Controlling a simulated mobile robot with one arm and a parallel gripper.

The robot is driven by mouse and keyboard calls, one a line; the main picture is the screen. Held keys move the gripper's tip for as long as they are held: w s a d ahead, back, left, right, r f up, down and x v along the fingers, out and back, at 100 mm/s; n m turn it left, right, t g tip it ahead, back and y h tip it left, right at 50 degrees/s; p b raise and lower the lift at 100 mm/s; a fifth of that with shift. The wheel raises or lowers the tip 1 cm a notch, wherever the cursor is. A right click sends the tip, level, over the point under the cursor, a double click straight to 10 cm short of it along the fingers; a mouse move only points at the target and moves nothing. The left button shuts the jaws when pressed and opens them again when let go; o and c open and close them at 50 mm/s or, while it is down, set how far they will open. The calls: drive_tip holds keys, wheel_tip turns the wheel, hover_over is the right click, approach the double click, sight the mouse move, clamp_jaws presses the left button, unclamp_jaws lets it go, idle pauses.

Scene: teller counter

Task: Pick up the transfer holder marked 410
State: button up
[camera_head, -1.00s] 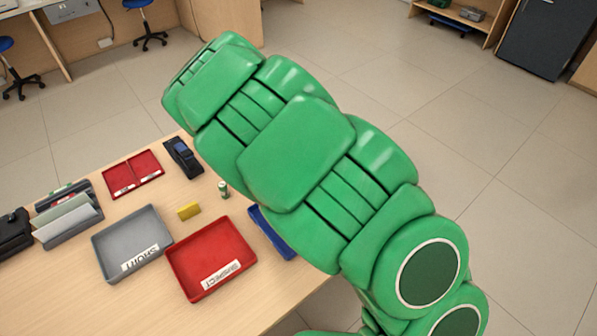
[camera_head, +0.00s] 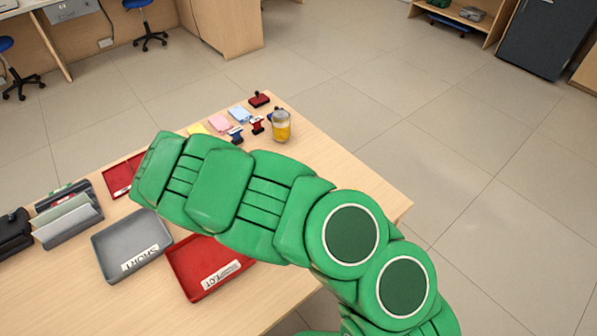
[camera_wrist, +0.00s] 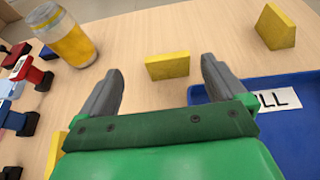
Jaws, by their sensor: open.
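My gripper (camera_wrist: 162,66) is open and empty in the wrist view, its two grey fingers spread above the wooden counter. A small yellow block (camera_wrist: 167,66) lies just beyond and between the fingertips, and I see no contact. A second yellow block (camera_wrist: 275,27) stands farther off at the upper right. A third yellow piece (camera_wrist: 55,150) is partly hidden at the gripper's left. No marking 410 is legible on any of them, so I cannot tell which thing is the transfer holder. In the head view my green arm hides the gripper and the counter beneath it.
A blue tray (camera_wrist: 285,140) with a partly covered label is under the right finger. A jar with yellow contents (camera_wrist: 63,35) and a red stamp (camera_wrist: 30,72) are at the left. A grey tray (camera_head: 108,266) and a red tray (camera_head: 190,285) are on the counter.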

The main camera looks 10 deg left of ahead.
drive_tip(key=shift+w+d+f, duration=0.3)
drive_tip(key=shift+w+d, duration=0.15)
drive_tip(key=shift+d, duration=0.05)
drive_tip(key=w+d+f, duration=0.2)
drive_tip(key=d, duration=0.1)
drive_tip(key=shift+w+d+f, duration=0.3)
drive_tip(key=shift+w+d, duration=0.1)
drive_tip(key=shift+c, duration=0.5)
drive_tip(key=c, duration=1)
